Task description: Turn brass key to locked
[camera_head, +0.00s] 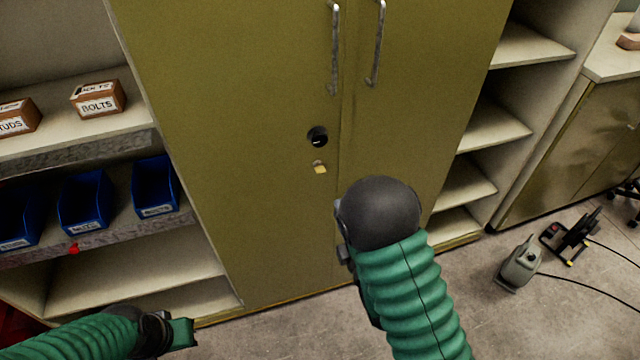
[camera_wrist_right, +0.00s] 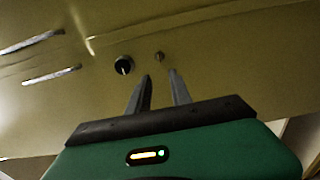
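The olive cabinet doors (camera_head: 240,90) are shut. A round black lock (camera_head: 317,137) with a pale slot-like mark sits on the left door near the seam. A small brass piece (camera_head: 320,168), which looks like the key, is just below it. In the right wrist view the black lock (camera_wrist_right: 123,65) and a small piece (camera_wrist_right: 159,56) show beyond the fingertips. My right gripper (camera_wrist_right: 161,77) is open and empty, its two fingers apart and pointing at the door; the wrist hides it in the head view. My left gripper (camera_head: 180,334) is low at the left, away from the lock, its fingers unclear.
Two metal door handles (camera_head: 334,50) hang above the lock. Left shelves hold blue bins (camera_head: 84,203) and a bolts box (camera_head: 98,98). Right shelves (camera_head: 490,130) are empty. A grey device (camera_head: 519,264) with cables stands on the floor at right.

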